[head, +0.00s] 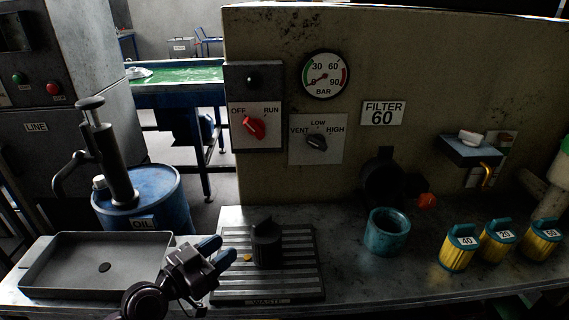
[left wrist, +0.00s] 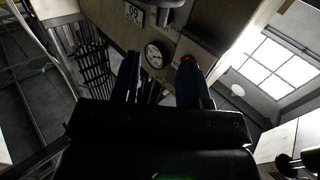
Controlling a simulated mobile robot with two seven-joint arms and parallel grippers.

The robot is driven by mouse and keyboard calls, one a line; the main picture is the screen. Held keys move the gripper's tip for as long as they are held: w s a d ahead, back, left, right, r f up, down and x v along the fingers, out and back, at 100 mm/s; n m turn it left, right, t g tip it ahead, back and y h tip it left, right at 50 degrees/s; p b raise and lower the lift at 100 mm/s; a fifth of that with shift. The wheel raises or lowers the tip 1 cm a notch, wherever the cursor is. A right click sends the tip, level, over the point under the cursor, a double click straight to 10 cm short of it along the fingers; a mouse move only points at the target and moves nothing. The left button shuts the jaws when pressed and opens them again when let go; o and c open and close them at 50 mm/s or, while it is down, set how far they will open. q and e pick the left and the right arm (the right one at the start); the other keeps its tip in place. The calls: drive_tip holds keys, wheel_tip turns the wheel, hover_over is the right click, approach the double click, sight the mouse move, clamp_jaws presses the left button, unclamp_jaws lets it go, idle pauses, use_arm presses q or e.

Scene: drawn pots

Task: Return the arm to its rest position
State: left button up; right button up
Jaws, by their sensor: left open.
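My left gripper (head: 217,250) is in front of the panel, over the left edge of the ridged waste tray (head: 308,272). Its two blue-tipped fingers are apart with nothing between them. In the left wrist view the open fingers (left wrist: 160,78) point toward the wall with the gauge (left wrist: 153,55). A dark cylinder with a grip on top (head: 266,246) stands upright on the waste tray, just right of the fingers. In the head view the gripper looks apart from it. My right gripper is in neither view.
A shallow grey tray (head: 60,262) with a coin-like disc lies left. A blue oil drum with a pump (head: 160,195) stands behind it. A teal cup (head: 388,235) and yellow filters (head: 459,250) stand right. A red switch (head: 254,127) is on the panel.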

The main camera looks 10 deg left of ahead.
use_arm(q)
drive_tip(key=s+f+n+g+y, duration=0.1)
drive_tip(key=s+f+g+y, duration=0.2)
drive_tip(key=s+f+g, duration=0.45)
drive_tip(key=s+f+n+g+y, duration=0.1)
drive_tip(key=s+f+g+y, duration=0.3)
drive_tip(key=s, duration=0.7)
drive_tip(key=s+a+f+n+g+y, duration=0.1)
drive_tip(key=s+a+n+g+y, duration=0.25)
drive_tip(key=s, duration=0.55)
drive_tip(key=w+f+t+h, duration=0.1)
drive_tip(key=w+f+t, duration=0.7)
drive_tip(key=w+t, duration=0.1)
drive_tip(key=shift+a+f+m+t+h, duration=0.35)
drive_tip(key=shift+a+m+t, duration=0.1)
drive_tip(key=shift+t, duration=0.15)
